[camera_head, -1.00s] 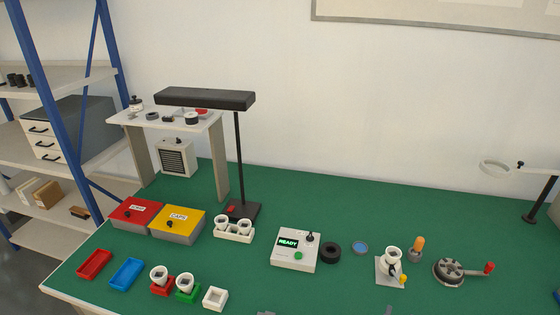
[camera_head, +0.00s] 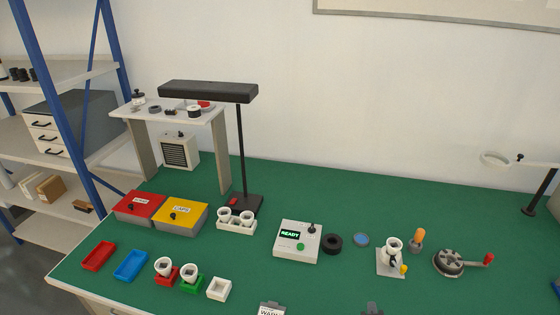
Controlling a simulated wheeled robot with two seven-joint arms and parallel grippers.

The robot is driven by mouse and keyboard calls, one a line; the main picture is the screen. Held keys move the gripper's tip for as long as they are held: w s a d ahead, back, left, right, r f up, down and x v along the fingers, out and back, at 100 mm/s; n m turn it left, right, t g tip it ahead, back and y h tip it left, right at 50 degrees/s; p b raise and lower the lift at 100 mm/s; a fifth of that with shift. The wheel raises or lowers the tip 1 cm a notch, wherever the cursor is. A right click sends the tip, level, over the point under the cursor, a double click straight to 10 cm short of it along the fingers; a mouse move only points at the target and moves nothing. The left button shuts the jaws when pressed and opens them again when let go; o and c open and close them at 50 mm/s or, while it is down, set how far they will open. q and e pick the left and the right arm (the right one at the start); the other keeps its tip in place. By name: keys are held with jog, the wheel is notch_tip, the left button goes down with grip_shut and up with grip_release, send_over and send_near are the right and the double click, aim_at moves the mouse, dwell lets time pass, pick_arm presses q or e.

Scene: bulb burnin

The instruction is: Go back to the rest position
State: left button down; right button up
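A dark grey piece (camera_head: 372,308) pokes in at the bottom edge, right of the middle. It looks like the tip of my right gripper, mostly cut off, and I cannot tell whether it is open or shut. My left gripper is not in view. The white tester (camera_head: 297,242) with a lit READY display stands mid-table. A red holder and a green holder, each with a white bulb piece (camera_head: 164,266), (camera_head: 190,271), stand at the front left. An empty white holder (camera_head: 219,289) is beside them. A white double holder (camera_head: 236,225) carries two similar pieces.
Red (camera_head: 138,205) and yellow (camera_head: 181,215) lidded boxes stand left, near red (camera_head: 98,256) and blue (camera_head: 131,265) trays. A black lamp (camera_head: 208,91) rises behind. A crank wheel (camera_head: 449,262) is at right. A label reading roughly "WAR" (camera_head: 272,309) is cut off at bottom.

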jog(key=s+a+r+m+g+y, duration=0.1)
jog(key=s+r+m+g+y, duration=0.2)
jog(key=s+m, duration=0.4)
jog(key=s+a+r+m+g+y, duration=0.1)
jog(key=s+r+m+g, duration=0.1)
jog(key=s+m+g, duration=0.55)
notch_tip(320, 180, down, 34)
jog(key=m+t+b, duration=0.2)
jog(key=b, duration=0.4)
jog(key=s+d+f+g+b, duration=0.1)
jog(key=s+f+b, duration=0.1)
jog(key=s+f, duration=0.8)
jog(key=s+d+f+b, duration=0.2)
jog(key=s+f, duration=0.7)
jog(key=f, duration=0.5)
jog(key=shift+s+d+g+h, duration=0.25)
jog(key=shift+s+g+h, duration=0.05)
jog(key=shift+s+g, duration=0.05)
jog(key=shift+r, duration=0.1)
